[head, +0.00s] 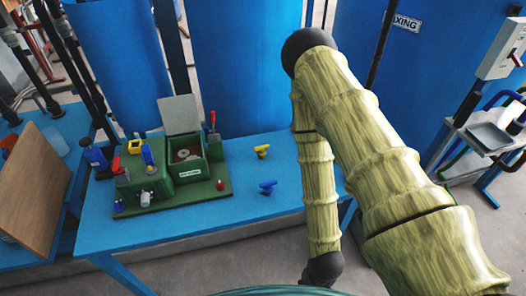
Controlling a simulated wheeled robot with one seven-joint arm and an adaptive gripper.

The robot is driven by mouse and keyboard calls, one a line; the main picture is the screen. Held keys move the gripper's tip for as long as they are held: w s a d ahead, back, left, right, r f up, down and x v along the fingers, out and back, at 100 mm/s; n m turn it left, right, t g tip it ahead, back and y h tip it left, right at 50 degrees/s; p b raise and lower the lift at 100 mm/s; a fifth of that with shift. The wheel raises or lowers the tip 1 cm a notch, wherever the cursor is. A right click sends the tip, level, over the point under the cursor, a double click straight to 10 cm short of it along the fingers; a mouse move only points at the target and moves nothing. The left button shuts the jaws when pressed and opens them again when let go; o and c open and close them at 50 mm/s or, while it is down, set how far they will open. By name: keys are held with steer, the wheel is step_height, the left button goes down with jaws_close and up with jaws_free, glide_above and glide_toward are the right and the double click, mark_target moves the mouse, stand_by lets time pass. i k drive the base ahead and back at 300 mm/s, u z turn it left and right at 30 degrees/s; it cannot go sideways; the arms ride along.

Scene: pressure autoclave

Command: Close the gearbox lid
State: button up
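The green gearbox (147,179) sits on the blue table, left of my arm. Its lid (179,115), a flat grey square plate, stands up at the back edge of the right-hand compartment. That compartment (191,176) is open at the top, and a round brownish part shows inside. A white label is on its front wall. My arm comes in from the lower right, bends at the top and runs down to a dark joint near the bottom edge. My gripper is not in view.
Small red, blue and yellow fittings stand on and around the gearbox's left part. A yellow valve (262,151) and a blue valve (267,187) lie on the blue table (240,215) to its right. Large blue tanks (245,65) stand close behind.

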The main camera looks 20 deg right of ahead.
mark_target(180, 114)
steer(key=z, duration=2.2)
steer(key=k, duration=1.25)
steer(key=u, duration=2.1)
